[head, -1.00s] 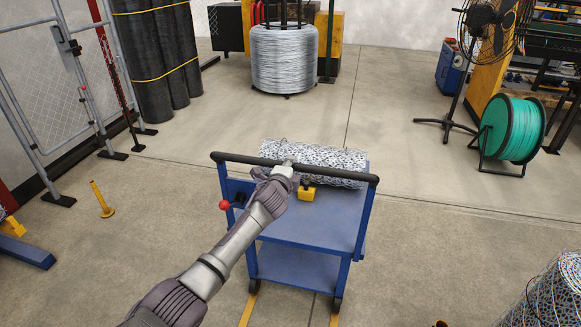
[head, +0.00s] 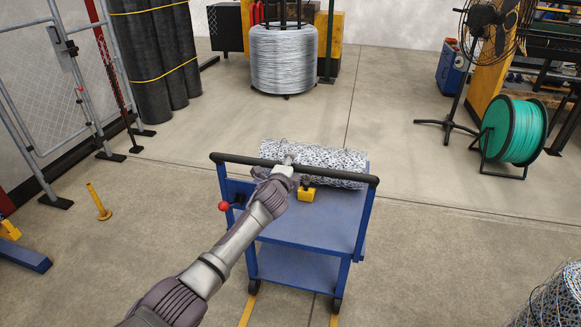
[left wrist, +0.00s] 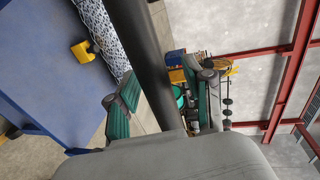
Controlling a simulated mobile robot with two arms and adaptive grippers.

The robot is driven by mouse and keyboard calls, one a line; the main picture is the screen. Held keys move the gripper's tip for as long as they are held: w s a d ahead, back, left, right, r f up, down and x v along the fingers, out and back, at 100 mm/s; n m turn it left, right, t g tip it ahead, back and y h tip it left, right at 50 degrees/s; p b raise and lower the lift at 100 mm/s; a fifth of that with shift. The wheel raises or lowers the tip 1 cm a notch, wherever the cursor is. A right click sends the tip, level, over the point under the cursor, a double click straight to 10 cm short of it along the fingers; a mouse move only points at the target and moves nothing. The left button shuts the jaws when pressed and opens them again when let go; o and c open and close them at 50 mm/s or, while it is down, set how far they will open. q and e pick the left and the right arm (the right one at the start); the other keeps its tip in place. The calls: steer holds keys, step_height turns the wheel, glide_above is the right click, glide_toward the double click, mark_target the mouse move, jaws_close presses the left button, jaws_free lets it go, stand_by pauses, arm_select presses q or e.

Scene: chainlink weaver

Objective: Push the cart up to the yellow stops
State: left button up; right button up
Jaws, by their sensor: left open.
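The blue cart (head: 315,232) stands ahead of me with a roll of wire mesh (head: 318,160) lying across its far end. A black push bar (head: 235,158) runs along its near edge. My left gripper (head: 288,164) is at the middle of the bar. In the left wrist view the bar (left wrist: 140,45) passes between the open, green-padded fingers (left wrist: 165,92). A small yellow block (head: 306,194) sits on the cart's top. I cannot make out yellow stops for certain. My right gripper is out of view.
Yellow floor lines (head: 248,311) run by the cart's wheels. A short yellow post (head: 98,201) stands to the left. A wire coil (head: 284,58) stands at the back, a green hose reel (head: 522,131) and fan (head: 490,20) at the right. The floor beyond the cart is clear.

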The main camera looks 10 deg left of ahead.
arm_select(q)
steer(key=shift+s, duration=0.15)
steer(key=s+r, duration=0.2)
steer(key=s, duration=0.9)
steer(key=shift+s+a+r, duration=0.15)
steer(key=shift+s+a, duration=0.05)
steer(key=shift+s, duration=0.1)
